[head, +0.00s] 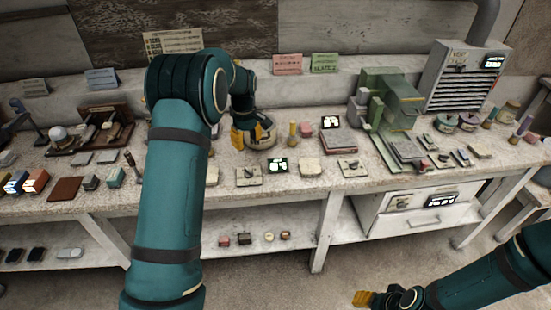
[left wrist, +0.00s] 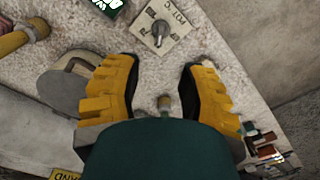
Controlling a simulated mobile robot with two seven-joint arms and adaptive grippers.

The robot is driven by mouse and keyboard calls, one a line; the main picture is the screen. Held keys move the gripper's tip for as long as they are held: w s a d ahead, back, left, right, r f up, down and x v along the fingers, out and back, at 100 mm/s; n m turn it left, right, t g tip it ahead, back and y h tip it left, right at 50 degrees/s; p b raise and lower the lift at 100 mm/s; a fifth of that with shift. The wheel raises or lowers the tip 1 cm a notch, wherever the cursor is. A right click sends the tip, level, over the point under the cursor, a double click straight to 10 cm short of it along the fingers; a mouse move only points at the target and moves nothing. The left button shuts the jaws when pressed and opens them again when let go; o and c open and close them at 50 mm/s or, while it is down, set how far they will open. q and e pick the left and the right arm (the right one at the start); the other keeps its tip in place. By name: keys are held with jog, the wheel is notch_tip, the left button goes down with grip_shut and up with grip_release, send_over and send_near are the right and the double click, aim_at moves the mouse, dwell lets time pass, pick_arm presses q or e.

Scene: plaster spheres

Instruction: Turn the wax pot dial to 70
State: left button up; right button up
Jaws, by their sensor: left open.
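A pale plate with a small metal dial (head: 248,173) lies at the bench's front edge. My left gripper (head: 243,135) is behind the dial, next to a round pale pot (head: 264,137). In the left wrist view its yellow fingers (left wrist: 158,88) are spread, apart from the knob. My right gripper (head: 366,298) is low at the front, far from the dial.
A second dial plate (head: 352,167) lies further right. A green see-through guard (head: 392,98) and a grey vented box (head: 465,75) stand at right. A brownish stub (left wrist: 164,103) shows between the left fingers.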

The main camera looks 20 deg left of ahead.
aim_at(249, 171)
pick_arm(q)
notch_tip(249, 171, down, 13)
jog(key=shift+s+a+f+b, duration=0.1)
jog(key=shift+f+b, duration=0.1)
jog(key=shift+b, duration=0.45)
jog(key=shift+c, duration=0.4)
grip_shut()
